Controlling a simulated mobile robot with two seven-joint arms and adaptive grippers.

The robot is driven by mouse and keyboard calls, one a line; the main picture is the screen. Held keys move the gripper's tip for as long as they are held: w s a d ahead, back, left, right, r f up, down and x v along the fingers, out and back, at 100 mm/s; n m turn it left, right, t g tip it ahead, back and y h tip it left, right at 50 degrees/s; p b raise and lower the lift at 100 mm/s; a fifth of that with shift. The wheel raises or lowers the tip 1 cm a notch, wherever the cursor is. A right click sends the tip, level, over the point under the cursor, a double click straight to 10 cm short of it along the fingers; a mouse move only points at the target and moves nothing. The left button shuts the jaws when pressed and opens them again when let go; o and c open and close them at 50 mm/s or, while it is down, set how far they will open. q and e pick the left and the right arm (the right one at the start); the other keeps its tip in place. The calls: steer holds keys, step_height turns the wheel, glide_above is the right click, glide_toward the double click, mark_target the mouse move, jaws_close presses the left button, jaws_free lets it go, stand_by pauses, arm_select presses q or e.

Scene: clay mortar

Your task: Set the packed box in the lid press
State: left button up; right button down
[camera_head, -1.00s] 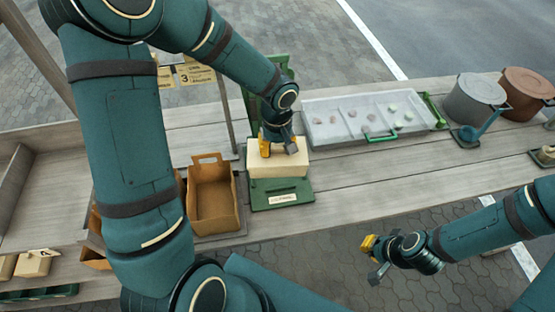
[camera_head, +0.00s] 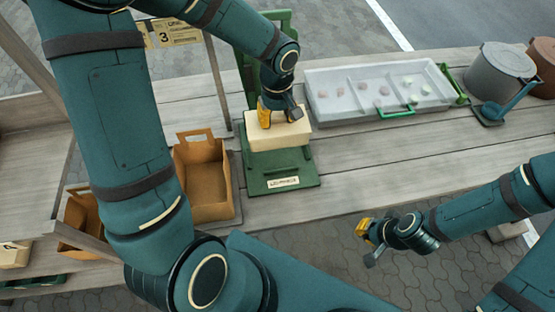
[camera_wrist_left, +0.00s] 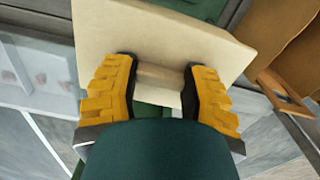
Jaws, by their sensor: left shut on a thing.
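The packed box (camera_head: 283,137) is a cream block with a flat top. My left gripper (camera_head: 271,118) is above it. In the left wrist view its yellow fingers (camera_wrist_left: 160,88) are shut on a raised cream part of the box (camera_wrist_left: 160,28). The lid press (camera_head: 283,180) is green, with a labelled base plate and a tall back. The box is level over a green block at the middle of the press. I cannot tell whether they touch. My right gripper (camera_head: 368,243) hangs empty in front of the table; its finger opening is unclear.
An open brown carton (camera_head: 204,205) stands close left of the press. A pale divided tray (camera_head: 345,112) with green handles lies to the right. Beyond it are a grey pot (camera_head: 497,75) and a brown pot (camera_head: 545,65). The table planks (camera_head: 400,155) right of the press are clear.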

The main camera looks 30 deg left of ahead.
arm_select(q)
steer(key=shift+f, duration=0.25)
step_height(320, 180, down, 10)
steer(key=shift+r+b, duration=0.25)
steer(key=shift+b, duration=1)
steer(key=shift+r, duration=0.1)
steer(key=shift+f, duration=0.25)
steer(key=o, duration=1.2)
steer(key=shift+r, duration=0.1)
